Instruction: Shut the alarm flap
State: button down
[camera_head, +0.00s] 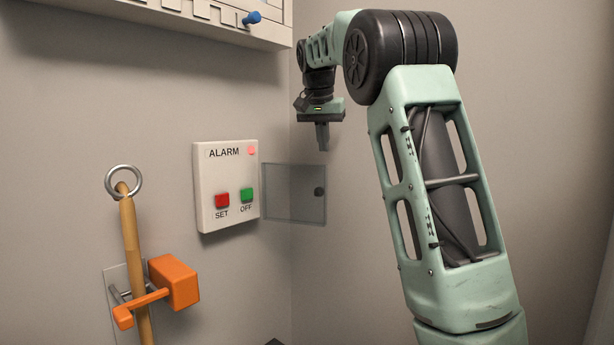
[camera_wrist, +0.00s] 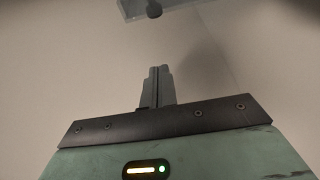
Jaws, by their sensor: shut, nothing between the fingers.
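The alarm box (camera_head: 226,185) is a white panel on the left wall, with a red SET button (camera_head: 222,200), a green OFF button (camera_head: 247,195) and a lit pinkish lamp. Its clear flap (camera_head: 292,193) stands open, swung out to the right of the box, with a dark round knob (camera_head: 319,192) near its free edge. My gripper (camera_head: 322,147) is shut and empty, pointing down above the flap's knob side. In the wrist view my shut fingers (camera_wrist: 157,72) show, and part of the flap with its knob (camera_wrist: 154,9) appears at the top edge, apart from the fingers.
A white cabinet or board (camera_head: 150,20) with a blue knob (camera_head: 252,18) hangs at the upper left. A wooden pole (camera_head: 131,250) with a metal ring stands in an orange clamp (camera_head: 173,282) at lower left. The wall corner lies close behind the flap.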

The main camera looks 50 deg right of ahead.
aim_at(322, 178)
jog(key=shift+a+f+p, duration=0.15)
jog(key=shift+f+p, duration=0.85)
jog(key=shift+f, duration=1.4)
jog(key=shift+a+f+p, duration=0.1)
jog(key=shift+f+p, duration=0.85)
jog(key=shift+f, duration=1.4)
